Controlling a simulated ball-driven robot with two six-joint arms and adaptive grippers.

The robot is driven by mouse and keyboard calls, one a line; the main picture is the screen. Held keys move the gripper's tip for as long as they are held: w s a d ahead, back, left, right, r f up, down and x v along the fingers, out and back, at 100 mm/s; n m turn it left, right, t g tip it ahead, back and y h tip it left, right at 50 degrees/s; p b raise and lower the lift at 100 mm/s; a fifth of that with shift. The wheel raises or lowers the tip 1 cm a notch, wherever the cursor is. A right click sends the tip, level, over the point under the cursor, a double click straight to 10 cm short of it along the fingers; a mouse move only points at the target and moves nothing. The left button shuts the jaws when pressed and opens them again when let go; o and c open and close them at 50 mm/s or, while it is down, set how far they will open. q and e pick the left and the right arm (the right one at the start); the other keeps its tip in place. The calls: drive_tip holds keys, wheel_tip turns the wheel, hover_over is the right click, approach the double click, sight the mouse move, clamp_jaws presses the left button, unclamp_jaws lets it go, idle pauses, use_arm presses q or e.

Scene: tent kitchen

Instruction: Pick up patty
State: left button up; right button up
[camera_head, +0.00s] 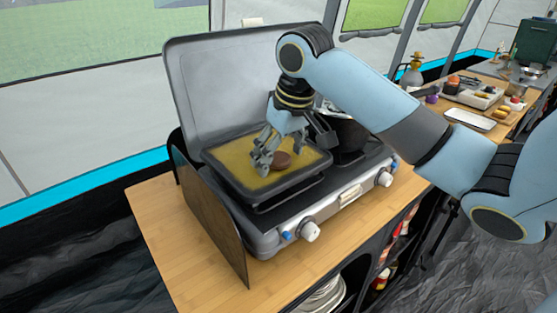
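A small round brown patty (282,160) lies in a square black pan with a yellowish inner surface (292,182). The pan sits on the left side of a two-burner camping stove. My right gripper (266,165) reaches down into the pan from above. Its fingers are just left of the patty, and part of the patty's left side is close to or behind them. I cannot tell whether the fingers touch it or how far apart they are. My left gripper is not in view.
The stove (262,237) has a raised grey lid (225,85) behind and a side panel (208,215) on the left. A dark pot (347,136) stands on the right burner. The wooden counter (165,215) is clear at left. Food trays (470,119) stand far right.

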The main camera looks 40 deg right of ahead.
drive_tip(key=c, duration=1.1)
